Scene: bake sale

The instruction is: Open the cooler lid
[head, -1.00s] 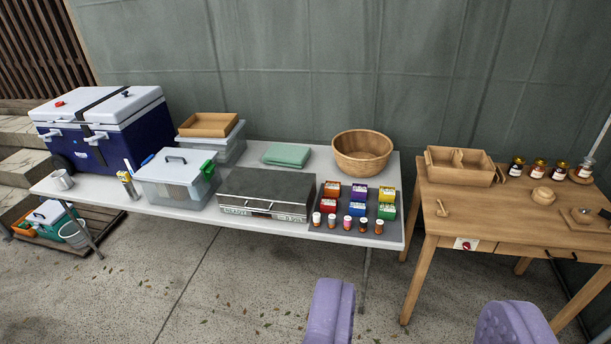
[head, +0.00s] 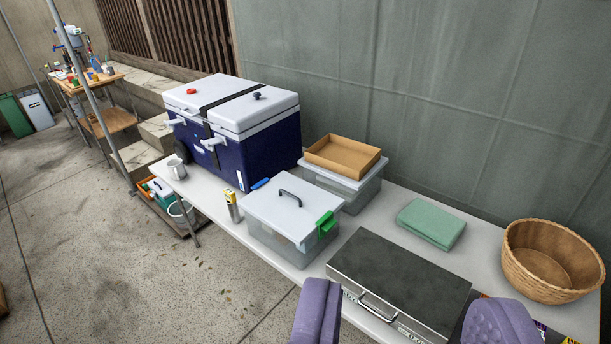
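The cooler (head: 255,152) is a dark blue box with a white lid (head: 235,103) and a black strap across it. It stands at the left end of the white table, in the upper middle of the head view, and its lid is shut. White latches show on its front. My gripper (head: 412,318) shows as two purple fingers at the bottom edge, spread wide apart with nothing held between them. It is well short of the cooler, to the right and nearer to me, in front of the grey metal case.
On the white table (head: 218,203) stand a mug (head: 177,168), a lidded clear bin (head: 290,215), a wooden tray (head: 343,155) on another bin, a grey case (head: 400,275), a green cloth (head: 431,223) and a wicker bowl (head: 552,260).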

